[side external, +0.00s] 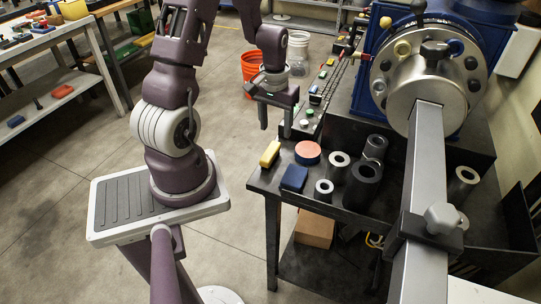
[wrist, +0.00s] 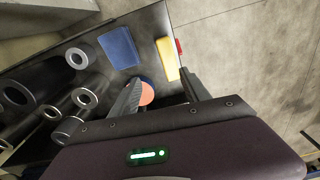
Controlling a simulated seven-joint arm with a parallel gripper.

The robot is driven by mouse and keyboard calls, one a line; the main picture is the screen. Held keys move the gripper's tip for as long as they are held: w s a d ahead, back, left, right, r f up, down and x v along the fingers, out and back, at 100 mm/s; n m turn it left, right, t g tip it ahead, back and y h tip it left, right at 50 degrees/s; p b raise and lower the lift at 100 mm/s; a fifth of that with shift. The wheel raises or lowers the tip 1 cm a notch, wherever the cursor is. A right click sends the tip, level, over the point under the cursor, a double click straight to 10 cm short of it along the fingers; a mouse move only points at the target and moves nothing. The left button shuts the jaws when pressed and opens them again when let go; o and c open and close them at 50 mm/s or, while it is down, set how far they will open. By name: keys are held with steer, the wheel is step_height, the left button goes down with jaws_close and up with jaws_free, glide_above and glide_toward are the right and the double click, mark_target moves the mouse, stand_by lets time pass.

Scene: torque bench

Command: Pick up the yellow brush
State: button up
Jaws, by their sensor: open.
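The yellow brush (side external: 270,153) lies at the near left edge of the dark bench, next to a blue block. In the wrist view the yellow brush (wrist: 167,58) lies just beyond my fingertips, nearer the right finger, with a small red thing at its right side. My gripper (side external: 276,119) is open and empty, pointing down above and behind the brush in the side view. Its two fingers (wrist: 160,78) stand apart in the wrist view, with nothing between them held.
The blue block (side external: 293,177), a red-topped round disc (side external: 308,152) and several grey and black hollow cylinders (side external: 339,163) stand close by on the bench (side external: 262,182). A large metal flange with a long grey bar (side external: 427,160) rises at right. Open floor lies left of the bench.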

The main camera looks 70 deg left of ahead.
steer(key=n, duration=0.1)
glide_above(270, 151)
steer(key=f, duration=0.2)
steer(key=s+f, duration=0.1)
steer(key=f, duration=0.1)
steer(key=shift+d+f, duration=0.2)
steer(key=f, duration=0.4)
steer(key=w+f, duration=0.1)
steer(key=f, duration=0.2)
steer(key=shift+a, duration=0.15)
jaws_close()
